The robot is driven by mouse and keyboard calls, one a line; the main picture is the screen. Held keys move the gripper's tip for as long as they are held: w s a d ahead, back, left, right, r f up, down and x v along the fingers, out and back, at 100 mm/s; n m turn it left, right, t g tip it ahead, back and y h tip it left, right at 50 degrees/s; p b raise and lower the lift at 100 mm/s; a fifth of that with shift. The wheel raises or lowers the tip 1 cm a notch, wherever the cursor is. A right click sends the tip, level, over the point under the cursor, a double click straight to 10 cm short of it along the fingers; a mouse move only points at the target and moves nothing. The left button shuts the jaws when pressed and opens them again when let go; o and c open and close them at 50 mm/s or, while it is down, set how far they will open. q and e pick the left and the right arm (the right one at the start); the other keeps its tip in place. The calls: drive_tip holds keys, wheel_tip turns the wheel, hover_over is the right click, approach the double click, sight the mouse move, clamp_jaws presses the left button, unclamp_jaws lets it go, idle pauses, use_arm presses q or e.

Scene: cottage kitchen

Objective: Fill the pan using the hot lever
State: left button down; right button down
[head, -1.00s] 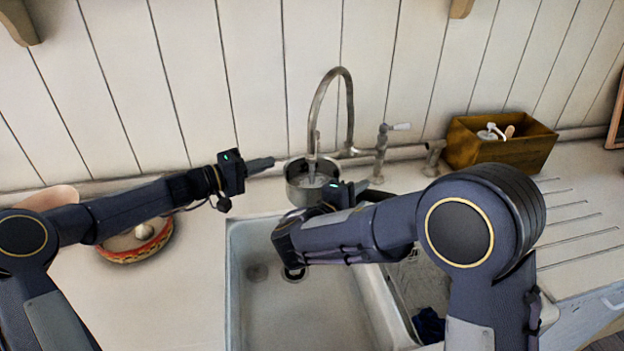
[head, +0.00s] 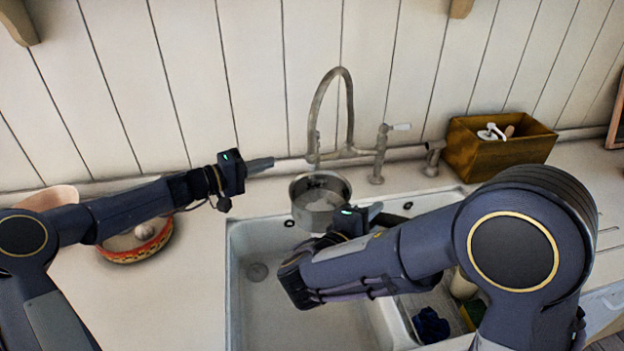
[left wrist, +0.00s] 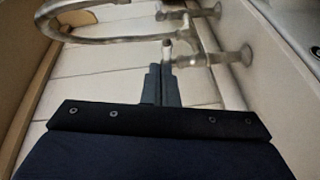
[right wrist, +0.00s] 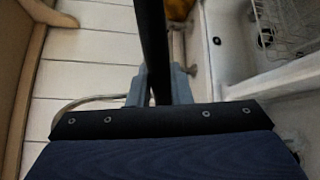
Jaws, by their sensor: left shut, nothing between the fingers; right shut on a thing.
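The metal pan (head: 320,205) is held level above the back of the sink, in front of the tap (head: 347,115). Liquid appears to show inside it. My right gripper (head: 368,214) is shut on the pan's dark handle (right wrist: 152,45), which runs between its fingers in the right wrist view. The left side of the tap base is partly hidden by the spout. My left gripper (head: 262,164) is shut and empty, left of the tap. Its closed fingertips also show in the left wrist view (left wrist: 162,75).
The white sink (head: 275,300) lies below the pan, with a second basin at right holding a rack and a dark blue cloth (head: 430,325). A wooden box (head: 500,148) stands on the right counter. A patterned bowl (head: 135,248) sits on the left counter.

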use_arm(q)
drive_tip(key=c, duration=2)
unclamp_jaws()
drive_tip(key=shift+o, duration=1)
drive_tip(key=shift+d+f, duration=0.1)
drive_tip(key=shift+f, duration=0.15)
drive_tip(key=o, duration=0.5)
drive_tip(key=f+y, duration=0.1)
drive_tip(key=f+n+y, duration=0.1)
drive_tip(key=f, duration=0.1)
drive_tip(key=d+f+n+y, duration=0.1)
drive_tip(key=f, duration=0.1)
drive_tip(key=shift+s+f+g+y, duration=0.15)
drive_tip(key=shift+g+y, duration=0.15)
drive_tip(key=shift+g, duration=0.1)
drive_tip(key=shift+o, duration=0.2)
drive_tip(key=d+r+n+t+y, duration=0.3)
drive_tip(key=d+r+n+t, duration=0.2)
drive_tip(key=n+t, duration=0.3)
drive_tip(key=shift+n+g, duration=0.4)
drive_tip(key=shift+n, duration=0.1)
drive_tip(key=x, duration=1)
drive_tip(key=shift+w+d+f, duration=0.25)
drive_tip(key=shift+d+f, duration=0.05)
drive_tip(key=shift+d, duration=0.1)
use_arm(e)
drive_tip(key=s, duration=0.3)
drive_tip(key=shift+s+d, duration=0.15)
drive_tip(key=shift+d, duration=0.25)
